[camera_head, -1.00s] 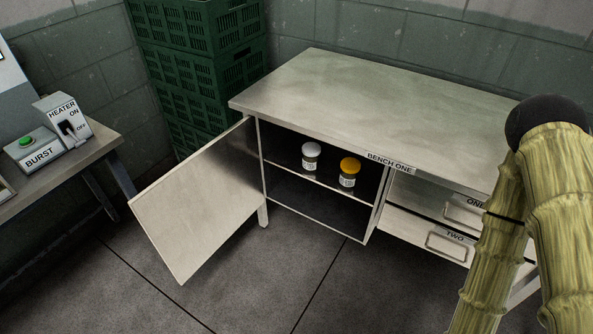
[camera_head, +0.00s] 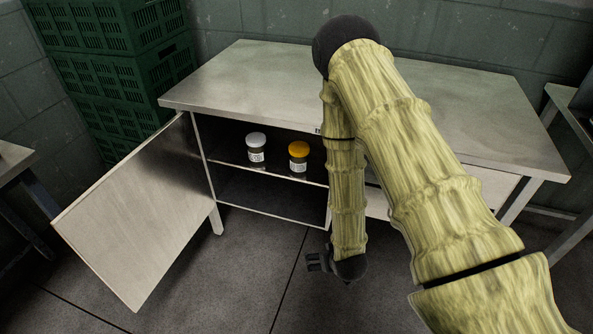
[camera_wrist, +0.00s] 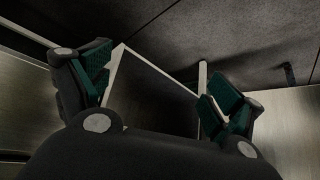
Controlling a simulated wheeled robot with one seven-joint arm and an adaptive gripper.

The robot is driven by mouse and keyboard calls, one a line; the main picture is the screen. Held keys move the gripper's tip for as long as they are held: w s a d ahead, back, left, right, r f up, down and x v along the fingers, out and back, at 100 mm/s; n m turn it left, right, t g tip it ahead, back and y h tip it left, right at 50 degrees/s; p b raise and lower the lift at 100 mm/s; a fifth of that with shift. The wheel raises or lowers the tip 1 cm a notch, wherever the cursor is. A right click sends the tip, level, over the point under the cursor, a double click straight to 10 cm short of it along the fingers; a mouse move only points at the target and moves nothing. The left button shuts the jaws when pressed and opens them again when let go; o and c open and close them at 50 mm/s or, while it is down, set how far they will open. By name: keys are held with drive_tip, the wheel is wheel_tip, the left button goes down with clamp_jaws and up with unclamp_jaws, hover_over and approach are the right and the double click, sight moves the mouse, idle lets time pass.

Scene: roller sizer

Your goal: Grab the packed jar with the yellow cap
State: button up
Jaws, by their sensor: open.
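The jar with the yellow cap (camera_head: 298,157) stands upright on the upper shelf inside the open cupboard of the bench (camera_head: 240,90). A jar with a white cap (camera_head: 256,148) stands to its left on the same shelf, a gap between them. My gripper (camera_head: 318,262) hangs below and in front of the cupboard, low and to the right of the jars, apart from both. In the wrist view my gripper (camera_wrist: 152,85) is open, its green-padded fingers wide apart with nothing between them. Neither jar shows in the wrist view.
The cupboard door (camera_head: 130,215) stands wide open to the left. Green crates (camera_head: 120,75) are stacked behind the bench at the left. My arm covers part of the bench front and drawers. The floor (camera_head: 230,270) before the cupboard is clear.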

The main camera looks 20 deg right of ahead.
drive_tip(key=w+d+r+t+b, duration=0.1)
drive_tip(key=w+r+t+b, duration=0.2)
drive_tip(key=w, duration=0.6)
drive_tip(key=w+r+t+b, duration=0.1)
drive_tip(key=w+t+b, duration=0.25)
drive_tip(key=w, duration=0.65)
drive_tip(key=n+t+y+b, duration=0.1)
drive_tip(key=t+b, duration=0.3)
drive_tip(key=b, duration=0.2)
approach(299, 150)
drive_tip(key=w, duration=0.1)
drive_tip(key=w+f, duration=0.1)
drive_tip(key=w, duration=0.2)
drive_tip(key=shift+w+d+f, duration=0.15)
drive_tip(key=shift+d+f, duration=0.05)
drive_tip(key=shift+f, duration=0.2)
drive_tip(key=shift+w+r+b, duration=0.1)
drive_tip(key=shift+w+b, duration=0.2)
drive_tip(key=shift+w, duration=0.4)
drive_tip(key=shift+w+a+f+b, duration=0.1)
drive_tip(key=shift+w+b, duration=0.25)
drive_tip(key=shift+w, duration=1.15)
drive_tip(key=shift+w+a+f+b, duration=0.1)
drive_tip(key=shift+w+b, duration=0.2)
drive_tip(key=shift+w, duration=1.2)
drive_tip(key=c, duration=1.4)
drive_tip(key=shift+r, duration=0.1)
